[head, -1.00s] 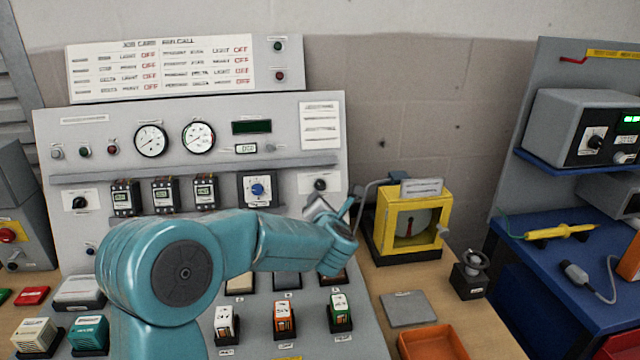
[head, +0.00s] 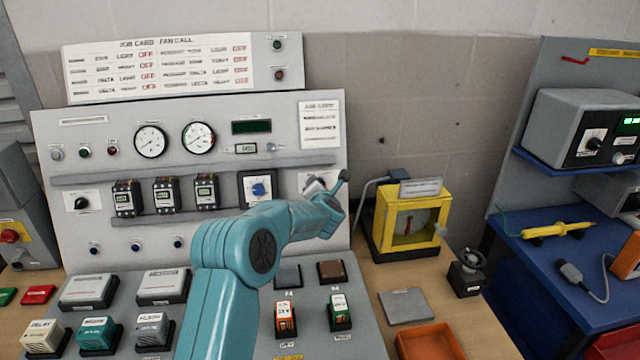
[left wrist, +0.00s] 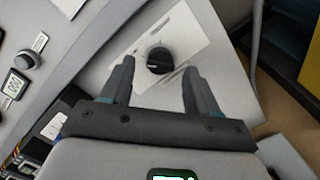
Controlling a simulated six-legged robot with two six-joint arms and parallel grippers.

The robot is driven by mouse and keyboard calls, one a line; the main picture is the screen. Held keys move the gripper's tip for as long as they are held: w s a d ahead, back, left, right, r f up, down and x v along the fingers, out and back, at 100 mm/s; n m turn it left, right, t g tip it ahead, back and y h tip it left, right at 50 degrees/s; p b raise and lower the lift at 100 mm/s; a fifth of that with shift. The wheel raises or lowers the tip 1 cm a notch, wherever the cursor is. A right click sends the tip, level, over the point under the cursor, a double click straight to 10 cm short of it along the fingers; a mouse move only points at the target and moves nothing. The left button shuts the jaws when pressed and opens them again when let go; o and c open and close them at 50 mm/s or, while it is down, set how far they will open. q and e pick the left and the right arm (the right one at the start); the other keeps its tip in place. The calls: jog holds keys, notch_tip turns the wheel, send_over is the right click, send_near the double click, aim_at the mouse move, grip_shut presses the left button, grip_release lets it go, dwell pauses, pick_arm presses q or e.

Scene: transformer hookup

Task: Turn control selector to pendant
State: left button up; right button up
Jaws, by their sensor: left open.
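A black rotary knob (left wrist: 158,60) on a white plate (left wrist: 186,42) shows in the left wrist view, on the grey control panel (head: 230,110). My left gripper (left wrist: 158,69) is open, with one finger on each side of the knob in that view. I cannot tell whether the fingers touch it. The knob's pointer direction and the plate's lettering are too small to read. In the head view my left gripper (head: 329,181) is at the panel's right edge and hides this knob. My right gripper is not in view.
A blue knob (head: 258,190) and several breakers (head: 165,195) sit left of the gripper. A yellow-framed meter (head: 410,218) stands close on the right. Plug-in modules (head: 285,318) stand below on the sloped desk. An orange tray (head: 432,342) lies at the front right.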

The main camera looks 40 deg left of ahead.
pick_arm(q)
jog(key=shift+w+a+f, duration=0.1)
jog(key=shift+w+a, duration=0.2)
jog(key=shift+a, duration=0.05)
jog(key=c, duration=1)
jog(key=shift+c, duration=0.2)
